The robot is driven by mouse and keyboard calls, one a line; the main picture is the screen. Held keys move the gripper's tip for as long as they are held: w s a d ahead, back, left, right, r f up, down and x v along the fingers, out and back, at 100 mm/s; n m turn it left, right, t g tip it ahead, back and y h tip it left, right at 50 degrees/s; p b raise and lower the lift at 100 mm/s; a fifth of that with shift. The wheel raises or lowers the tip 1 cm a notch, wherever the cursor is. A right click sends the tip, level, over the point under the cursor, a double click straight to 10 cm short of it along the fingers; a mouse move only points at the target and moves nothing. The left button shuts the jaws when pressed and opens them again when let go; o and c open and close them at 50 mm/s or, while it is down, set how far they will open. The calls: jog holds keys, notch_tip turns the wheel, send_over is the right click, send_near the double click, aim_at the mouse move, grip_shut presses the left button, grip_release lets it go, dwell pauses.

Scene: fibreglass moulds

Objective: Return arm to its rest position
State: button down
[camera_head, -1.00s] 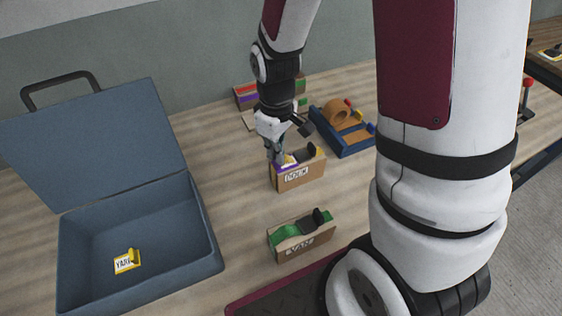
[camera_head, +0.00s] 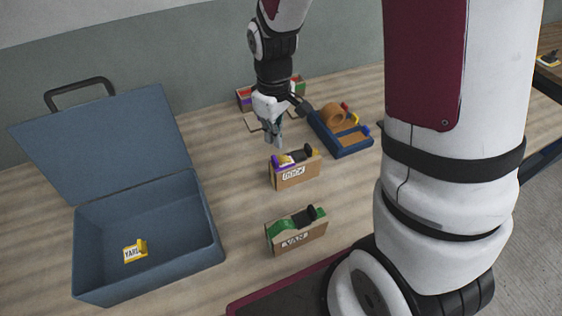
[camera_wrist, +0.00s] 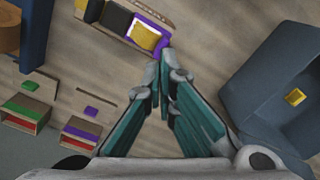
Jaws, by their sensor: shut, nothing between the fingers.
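My gripper (camera_head: 274,139) is shut and empty. It hangs above the bench, just behind the box labelled DOCK (camera_head: 296,178) and apart from it. In the wrist view my gripper's fingertips (camera_wrist: 163,58) meet near the purple and yellow piece on the DOCK box (camera_wrist: 113,23). The upper arm runs up and out of the top of the head view.
An open blue case (camera_head: 207,229) at left holds a yellow piece labelled YARD (camera_head: 135,251). The VAN box (camera_head: 297,242) stands in front. A blue tray (camera_head: 345,149) with a tape roll (camera_head: 333,116) is at right. Red and green boxes (camera_head: 244,99) stand behind.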

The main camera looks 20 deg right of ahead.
jog(key=shift+r, duration=0.5)
jog(key=shift+r, duration=0.2)
jog(key=s+r+m+t, duration=0.2)
jog(key=s+r+m, duration=0.1)
jog(key=s+r, duration=0.5)
jog(key=s+r+m+t, duration=0.3)
jog(key=s+r, duration=0.6)
jog(key=r, duration=0.5)
jog(key=shift+r+t, duration=0.2)
jog(key=shift+t, duration=0.1)
